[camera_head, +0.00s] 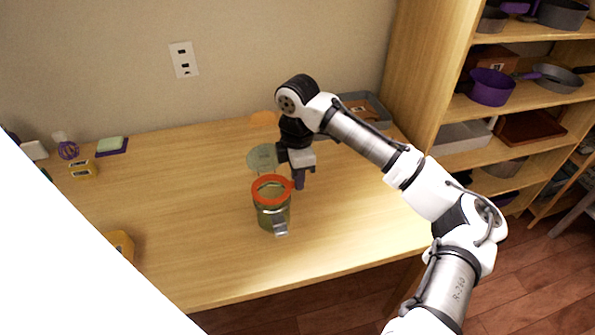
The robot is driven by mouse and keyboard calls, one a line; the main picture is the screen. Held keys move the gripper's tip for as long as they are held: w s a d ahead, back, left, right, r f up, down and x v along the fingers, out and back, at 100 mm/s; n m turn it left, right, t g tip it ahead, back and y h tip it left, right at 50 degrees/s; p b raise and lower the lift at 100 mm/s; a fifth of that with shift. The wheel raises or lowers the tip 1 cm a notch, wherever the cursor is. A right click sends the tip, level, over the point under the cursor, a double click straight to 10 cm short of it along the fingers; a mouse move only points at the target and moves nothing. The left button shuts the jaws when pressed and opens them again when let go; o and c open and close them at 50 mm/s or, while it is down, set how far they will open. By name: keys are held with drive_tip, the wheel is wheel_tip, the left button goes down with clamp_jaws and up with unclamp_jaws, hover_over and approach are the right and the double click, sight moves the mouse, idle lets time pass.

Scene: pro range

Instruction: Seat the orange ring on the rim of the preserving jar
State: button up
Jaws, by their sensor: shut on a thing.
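The preserving jar (273,218) is greenish glass and stands upright on the table, with a metal clasp at its front. Its round glass lid (261,157) shows behind the mouth. The orange ring (271,199) lies roughly level over the jar's mouth. I cannot tell whether it touches the rim all round or sits slightly above it. My gripper (298,183) is at the right side of the ring, pointing down, shut on the ring's right edge. The fingertips partly hide that edge.
A grey tray (374,108) stands at the back right behind my arm. A flat orange item (264,118) lies near the wall. A sponge (110,144), yellow boxes and small items are at the far left. Table around the jar's left and front is clear.

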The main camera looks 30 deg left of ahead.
drive_tip(key=shift+f, duration=0.25)
idle(0.6)
drive_tip(key=o, duration=0.6)
drive_tip(key=shift+r, duration=0.15)
drive_tip(key=shift+r+p, duration=2.3)
drive_tip(key=shift+r, duration=0.05)
drive_tip(key=o, duration=0.5)
drive_tip(key=shift+o, duration=0.2)
